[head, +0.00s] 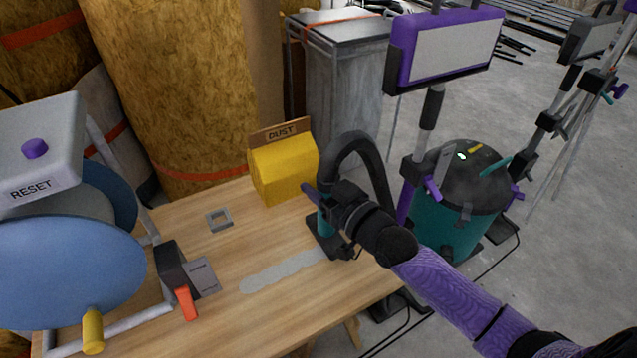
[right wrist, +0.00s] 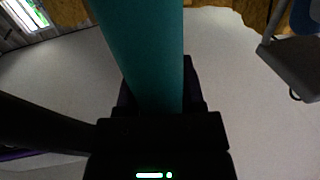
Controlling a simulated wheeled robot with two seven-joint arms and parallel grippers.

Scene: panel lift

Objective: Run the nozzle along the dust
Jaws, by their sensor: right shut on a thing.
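The dust is a pale grey strip (head: 283,272) on the wooden table, running from the middle toward the right. The nozzle (head: 326,238) has a dark flat foot and a teal tube. Its foot stands at the right end of the strip; whether it touches the table I cannot tell. My right gripper (head: 328,205) is shut on the teal tube, partly hidden by my own wrist. In the right wrist view the teal tube (right wrist: 145,55) rises between the jaws. A black hose arches from the nozzle toward the teal vacuum (head: 440,228). My left gripper is not in view.
A yellow bag marked DUST (head: 283,172) stands behind the nozzle. A small grey square frame (head: 219,220) lies on the table (head: 180,218). A dark block with an orange lever (head: 186,303) and a blue-disc machine marked RESET (head: 40,185) stand left. Work lamps stand right.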

